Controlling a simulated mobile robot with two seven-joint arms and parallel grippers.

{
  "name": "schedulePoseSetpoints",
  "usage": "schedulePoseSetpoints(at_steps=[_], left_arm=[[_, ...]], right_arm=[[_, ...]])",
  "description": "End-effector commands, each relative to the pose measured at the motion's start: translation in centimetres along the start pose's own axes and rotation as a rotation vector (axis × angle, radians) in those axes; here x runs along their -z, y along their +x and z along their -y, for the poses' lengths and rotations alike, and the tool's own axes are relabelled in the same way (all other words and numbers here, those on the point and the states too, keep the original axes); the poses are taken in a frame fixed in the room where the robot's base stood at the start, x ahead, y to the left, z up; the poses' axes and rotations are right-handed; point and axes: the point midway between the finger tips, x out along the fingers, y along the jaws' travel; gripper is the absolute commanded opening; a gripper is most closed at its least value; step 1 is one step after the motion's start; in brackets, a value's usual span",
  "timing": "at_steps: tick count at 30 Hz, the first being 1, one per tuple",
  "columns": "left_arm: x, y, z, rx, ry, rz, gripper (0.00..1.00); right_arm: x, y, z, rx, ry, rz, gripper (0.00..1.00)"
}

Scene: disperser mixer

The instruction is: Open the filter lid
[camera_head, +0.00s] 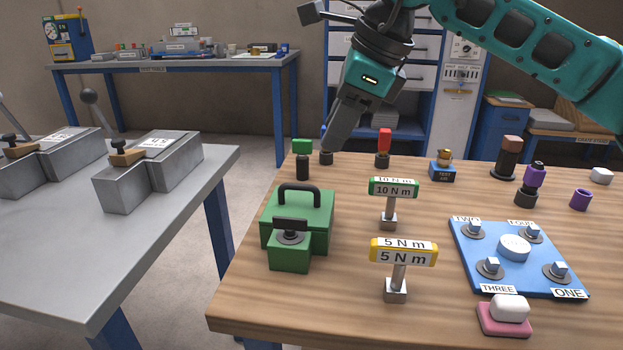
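No label in view reads "filter". A green box (314,228) with a black arched handle (299,193) on its top stands at the left of the wooden table; its top looks closed. A smaller green block (289,258) with a dark bar-shaped knob (290,226) stands at its front. My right gripper (336,140) points down over the table's back edge, behind the green box and apart from it. Its fingers are seen from the side, near a small dark blue-topped piece (326,157); I cannot tell whether they touch it. My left gripper is not in view.
Torque tools marked 10 Nm (393,188) and 5 Nm (402,252) stand right of the green box. A blue plate (480,260) with labelled bolts lies farther right. Upright coloured pieces line the back. A grey bench (80,262) stands left, across a gap.

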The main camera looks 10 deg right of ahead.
Motion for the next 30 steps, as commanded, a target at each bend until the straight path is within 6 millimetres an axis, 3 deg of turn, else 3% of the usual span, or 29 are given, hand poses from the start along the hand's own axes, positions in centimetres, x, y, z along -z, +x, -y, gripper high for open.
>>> schedulePoseSetpoints(at_steps=[6,13,18,27,30], left_arm=[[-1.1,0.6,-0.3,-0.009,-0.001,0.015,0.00],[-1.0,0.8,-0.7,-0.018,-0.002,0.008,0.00],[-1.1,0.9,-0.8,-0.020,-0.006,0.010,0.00],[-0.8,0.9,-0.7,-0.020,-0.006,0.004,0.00],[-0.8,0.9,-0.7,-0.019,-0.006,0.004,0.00]], right_arm=[[0.1,5.1,-0.1,-0.004,0.001,0.000,0.38],[0.0,8.8,-0.1,-0.004,0.001,0.002,0.38],[-0.1,10.1,-0.1,-0.003,0.001,0.003,0.38],[-0.1,10.3,-0.1,-0.003,0.001,0.003,0.38],[-0.1,10.2,-0.1,-0.003,0.001,0.003,0.30]])
